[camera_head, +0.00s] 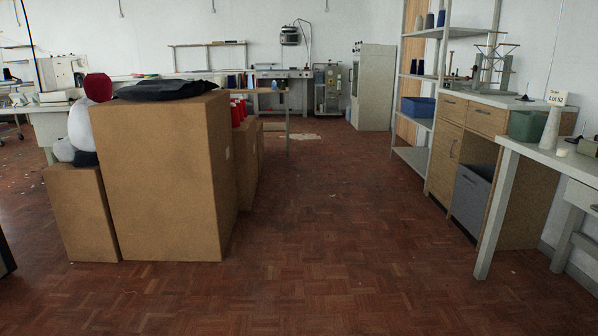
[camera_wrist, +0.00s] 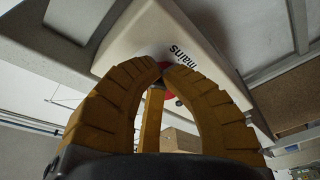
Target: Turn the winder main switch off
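In the wrist view, a pale box (camera_wrist: 205,50) with the black word "mains" (camera_wrist: 183,57) carries a red switch (camera_wrist: 168,96). Red shows both just above the fingertips and between the fingers. My gripper (camera_wrist: 163,72) has thick ribbed yellow fingers curved in at the switch, their tips almost meeting. They look shut on it, and a third finger shows behind. The tips hide most of the switch, so its set position cannot be read. My gripper is not in the head view, and I cannot pick out this switch there.
In the head view, tall cardboard boxes (camera_head: 166,170) stand at left. A white table (camera_head: 560,160) and a wooden cabinet (camera_head: 468,150) line the right side, with a shelf rack (camera_head: 412,157) behind. The brown floor (camera_head: 330,235) between them is clear.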

